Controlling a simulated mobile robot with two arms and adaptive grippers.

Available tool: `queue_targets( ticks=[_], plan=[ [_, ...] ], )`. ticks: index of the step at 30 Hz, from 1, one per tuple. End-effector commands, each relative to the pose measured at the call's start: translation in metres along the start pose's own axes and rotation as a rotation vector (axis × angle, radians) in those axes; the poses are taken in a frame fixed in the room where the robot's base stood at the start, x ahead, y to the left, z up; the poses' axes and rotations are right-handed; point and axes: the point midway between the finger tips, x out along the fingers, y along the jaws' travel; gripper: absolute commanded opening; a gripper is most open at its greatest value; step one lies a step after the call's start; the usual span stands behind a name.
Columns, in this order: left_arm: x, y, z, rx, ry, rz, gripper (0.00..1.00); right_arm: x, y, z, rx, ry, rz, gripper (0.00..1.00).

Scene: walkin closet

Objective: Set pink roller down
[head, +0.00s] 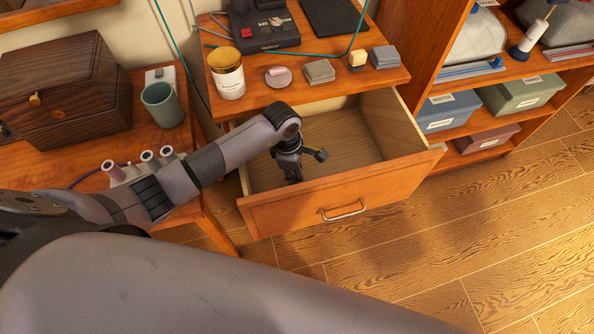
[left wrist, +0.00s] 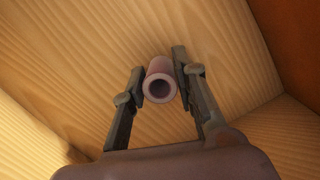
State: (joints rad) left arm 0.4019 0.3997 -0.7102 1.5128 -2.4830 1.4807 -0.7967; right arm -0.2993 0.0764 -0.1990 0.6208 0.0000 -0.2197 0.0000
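The pink roller (left wrist: 160,82) is a hollow tube, seen end-on in the left wrist view between the two fingertips of my left gripper (left wrist: 160,72). Both fingers appear to touch its sides. In the head view my left gripper (head: 291,172) reaches down into the open wooden drawer (head: 335,137), near its front left part; the roller is hidden there. The pale drawer boards lie behind the roller in the left wrist view. I cannot tell whether the roller touches them. My right gripper is not in view.
Over the drawer, the wooden top holds a candle jar (head: 227,75), a black device (head: 264,24) and small grey stacks (head: 320,71). The left table has a dark box (head: 65,90), a green cup (head: 162,104) and several rollers (head: 150,160). The drawer's right part is empty.

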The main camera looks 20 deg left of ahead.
Motion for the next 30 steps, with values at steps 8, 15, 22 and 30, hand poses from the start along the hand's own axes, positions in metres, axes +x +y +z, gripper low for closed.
queue_targets(
  ticks=[8, 15, 22, 30],
  plan=[
    [0.000, 0.000, 0.000, -0.001, 0.000, -0.001, 0.45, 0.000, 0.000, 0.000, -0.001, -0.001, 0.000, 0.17],
    [-0.001, 0.000, 0.000, -0.001, -0.001, -0.001, 0.45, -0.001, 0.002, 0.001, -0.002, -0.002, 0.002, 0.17],
    [-0.023, 0.002, 0.000, 0.000, -0.001, 0.004, 0.45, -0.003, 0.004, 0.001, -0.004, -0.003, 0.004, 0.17],
    [-0.082, 0.002, 0.000, 0.001, -0.001, 0.005, 0.45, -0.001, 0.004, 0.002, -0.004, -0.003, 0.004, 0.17]
  ],
)
